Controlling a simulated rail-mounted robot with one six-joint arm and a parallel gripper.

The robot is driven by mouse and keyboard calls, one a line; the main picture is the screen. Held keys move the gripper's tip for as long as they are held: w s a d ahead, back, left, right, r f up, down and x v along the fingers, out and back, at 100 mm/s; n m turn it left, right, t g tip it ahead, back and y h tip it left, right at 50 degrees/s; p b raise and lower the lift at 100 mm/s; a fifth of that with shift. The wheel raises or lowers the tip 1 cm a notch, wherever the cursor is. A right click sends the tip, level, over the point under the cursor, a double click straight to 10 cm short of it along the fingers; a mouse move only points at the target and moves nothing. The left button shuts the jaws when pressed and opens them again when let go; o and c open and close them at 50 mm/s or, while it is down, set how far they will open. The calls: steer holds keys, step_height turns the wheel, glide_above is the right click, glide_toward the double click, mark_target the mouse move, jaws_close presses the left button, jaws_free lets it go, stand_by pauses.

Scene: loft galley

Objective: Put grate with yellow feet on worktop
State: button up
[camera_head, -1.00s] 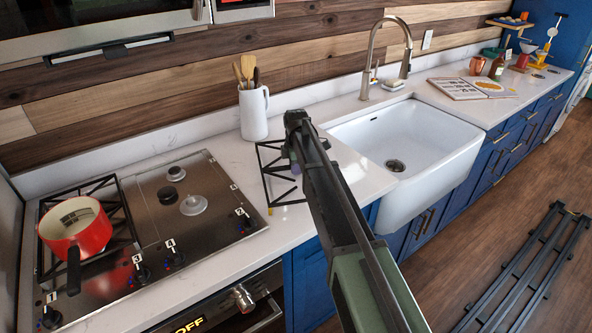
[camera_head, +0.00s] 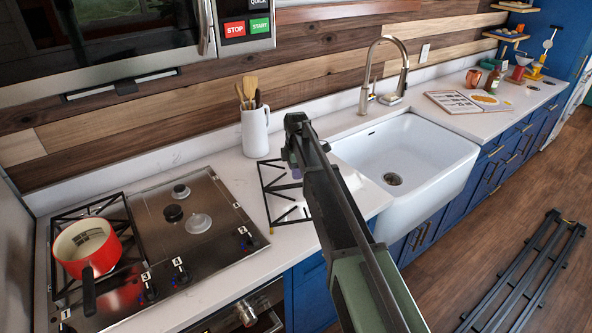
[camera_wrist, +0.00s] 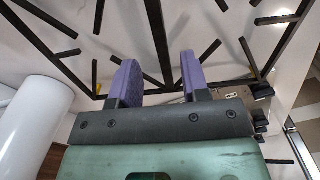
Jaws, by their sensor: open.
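The black grate (camera_head: 284,187) lies on the white worktop (camera_head: 228,172) between the cooktop and the sink. One yellow foot (camera_head: 271,231) shows at its near left corner; part of the grate is hidden behind my arm. In the wrist view, my gripper (camera_wrist: 158,78) is open, and a bar of the grate (camera_wrist: 158,40) runs through the gap between the fingers. I cannot tell whether the fingers touch it.
A red pot (camera_head: 105,256) sits on another black grate on the cooktop (camera_head: 215,245). A white utensil jug (camera_head: 255,132) stands behind the grate. The white sink (camera_head: 425,140) is to the right, and an open book (camera_head: 470,101) lies beyond it. Bare worktop lies left of the grate.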

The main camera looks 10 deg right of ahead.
mark_target(296, 184)
step_height(296, 184, up, 5)
steer(key=p, duration=0.3)
steer(key=s+d+m, duration=0.2)
steer(key=s+m, duration=1.6)
steer(key=s, duration=1.7)
steer(key=shift+m, duration=0.3)
